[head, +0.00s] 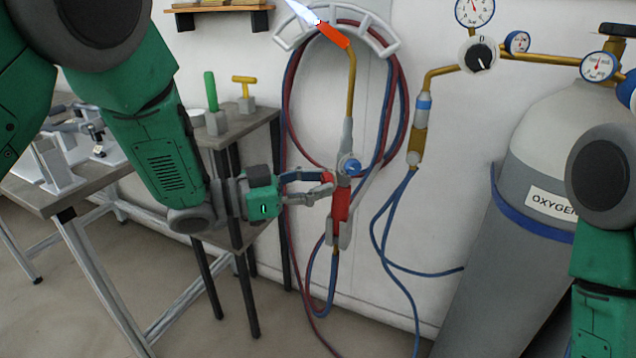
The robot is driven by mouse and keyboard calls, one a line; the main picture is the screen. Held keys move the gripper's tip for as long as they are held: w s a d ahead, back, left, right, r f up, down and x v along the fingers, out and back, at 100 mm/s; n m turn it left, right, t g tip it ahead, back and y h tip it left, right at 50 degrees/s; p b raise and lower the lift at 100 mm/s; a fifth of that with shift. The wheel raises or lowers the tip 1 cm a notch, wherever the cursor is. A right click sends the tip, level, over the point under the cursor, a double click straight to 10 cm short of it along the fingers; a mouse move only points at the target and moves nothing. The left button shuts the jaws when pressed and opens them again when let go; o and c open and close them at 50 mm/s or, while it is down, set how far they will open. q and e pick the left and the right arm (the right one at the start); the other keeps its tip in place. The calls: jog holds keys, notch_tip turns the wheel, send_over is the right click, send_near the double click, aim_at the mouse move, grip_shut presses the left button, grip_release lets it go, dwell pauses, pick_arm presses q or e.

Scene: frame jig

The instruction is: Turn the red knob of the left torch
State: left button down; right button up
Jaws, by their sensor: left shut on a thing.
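The torch (348,130) hangs upright against the white wall in the middle of the head view. It has a brass neck, an orange tip and a pale flame at the top. A blue knob (351,167) sits on the right side of its body. The red knob (327,177) is on the left side, mostly covered by the fingers. My left gripper (325,183) reaches in from the left and is shut on the red knob. Below it is a red section (340,205) of the torch in a grey holder. My right gripper is out of view.
Red and blue hoses (290,110) loop on a white hanger (378,38) behind the torch. A grey oxygen cylinder (480,250) with gauges stands at right. A small table (262,118) with green and yellow handled tools is left, near my left arm.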

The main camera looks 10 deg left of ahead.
pick_arm(q)
jog(key=m, duration=0.4)
jog(key=shift+y, duration=0.3)
jog(key=m+b, duration=0.1)
jog(key=m, duration=0.5)
jog(key=shift+b, duration=0.4)
jog(key=c, duration=1.3)
grip_release()
